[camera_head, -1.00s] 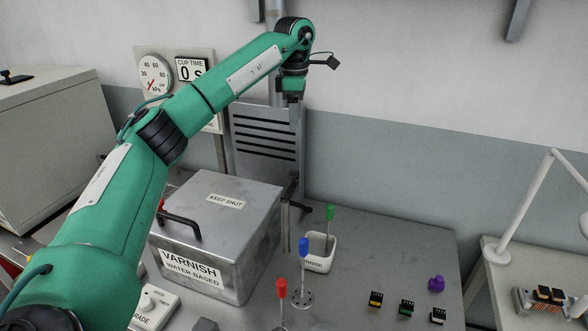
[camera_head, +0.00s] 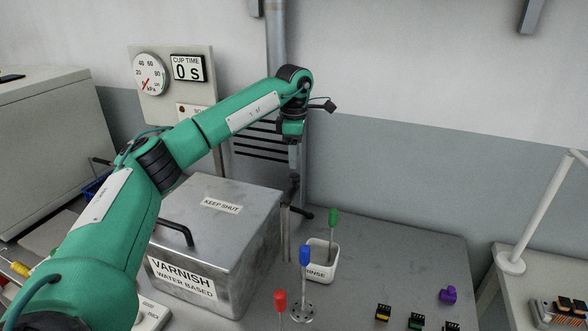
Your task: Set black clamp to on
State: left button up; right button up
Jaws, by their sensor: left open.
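A black lever-like part (camera_head: 302,211), which looks like the black clamp, sits by the upright metal post behind the right side of the varnish box. Its setting cannot be told at this size. My left arm reaches in from the left over the varnish box. My left gripper (camera_head: 295,160) points down just above the black part, open and with nothing visible in it. Its fingers are small and partly merge with the dark part below, so contact cannot be told. My right gripper is not in view.
The steel varnish box (camera_head: 215,240) stands under my arm. Right of it are a white rinse cup (camera_head: 321,262) with a green-handled tool, a blue-handled tool (camera_head: 305,256) and a red-handled one (camera_head: 280,300). Small connectors (camera_head: 416,321) lie at front right. A slotted metal panel (camera_head: 258,140) stands behind.

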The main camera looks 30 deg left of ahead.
aim_at(294, 175)
pick_arm(q)
notch_tip(294, 175, down, 6)
jog(key=shift+r+p, duration=0.1)
jog(key=shift+p, duration=0.4)
grip_shut()
